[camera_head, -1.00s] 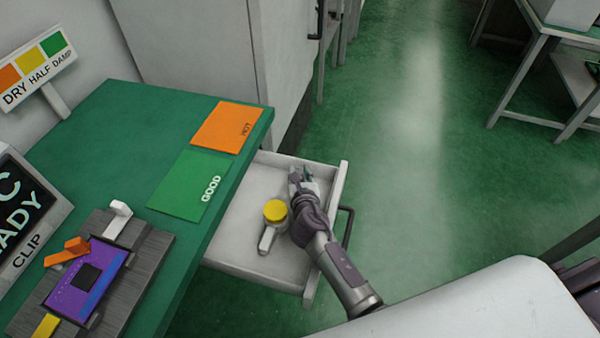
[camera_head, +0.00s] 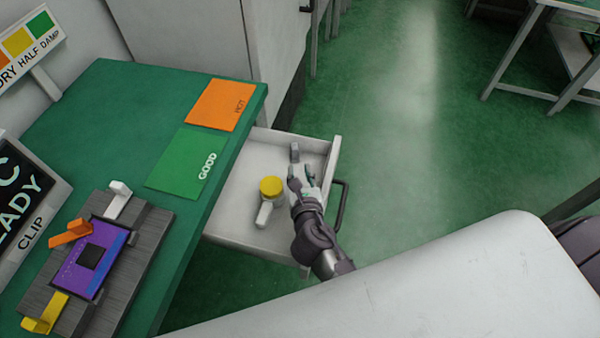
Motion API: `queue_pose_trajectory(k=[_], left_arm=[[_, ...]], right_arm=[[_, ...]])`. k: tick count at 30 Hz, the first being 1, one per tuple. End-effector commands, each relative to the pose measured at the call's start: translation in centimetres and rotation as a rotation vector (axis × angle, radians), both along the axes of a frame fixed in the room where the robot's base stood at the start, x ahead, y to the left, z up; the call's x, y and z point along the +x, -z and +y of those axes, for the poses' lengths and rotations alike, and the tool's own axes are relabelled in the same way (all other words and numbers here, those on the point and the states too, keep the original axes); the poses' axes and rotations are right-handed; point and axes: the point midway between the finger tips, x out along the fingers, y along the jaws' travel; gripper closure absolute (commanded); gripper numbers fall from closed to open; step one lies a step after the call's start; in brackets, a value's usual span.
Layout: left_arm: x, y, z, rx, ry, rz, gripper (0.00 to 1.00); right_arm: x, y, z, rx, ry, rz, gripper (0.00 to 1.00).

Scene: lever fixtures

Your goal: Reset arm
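My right gripper (camera_head: 302,170) is above the open drawer (camera_head: 236,227), near its right side. Its fingers look spread with nothing between them. A small grey piece (camera_head: 295,152) stands in the drawer just beyond the fingertips, apart from them. A yellow-topped round piece (camera_head: 271,186) and a white piece (camera_head: 265,213) lie in the drawer to the left of the gripper. On the green table (camera_head: 110,110) a fixture (camera_head: 148,240) holds a purple board (camera_head: 88,273) with a dark chip, beside white (camera_head: 119,199), orange (camera_head: 71,233) and yellow (camera_head: 45,312) levers. My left gripper is out of view.
An orange HOT pad (camera_head: 220,105) and a green GOOD pad (camera_head: 188,163) lie on the table. A colour sign (camera_head: 30,50) and a black CLIP sign (camera_head: 25,200) stand at the left. The drawer handle (camera_head: 341,205) sticks out right. Open green floor lies beyond.

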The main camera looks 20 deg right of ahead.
Motion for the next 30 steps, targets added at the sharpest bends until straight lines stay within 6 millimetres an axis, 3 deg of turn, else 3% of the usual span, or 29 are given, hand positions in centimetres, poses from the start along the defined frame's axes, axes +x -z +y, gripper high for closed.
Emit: queue_pose_trajectory(k=[20,30], left_arm=[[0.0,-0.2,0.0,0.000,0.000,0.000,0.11],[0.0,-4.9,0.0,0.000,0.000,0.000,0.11]], right_arm=[[-0.6,-0.3,0.1,0.000,-0.001,-0.001,0.70],[-0.6,-5.0,0.1,0.000,-0.001,-0.001,0.70]])
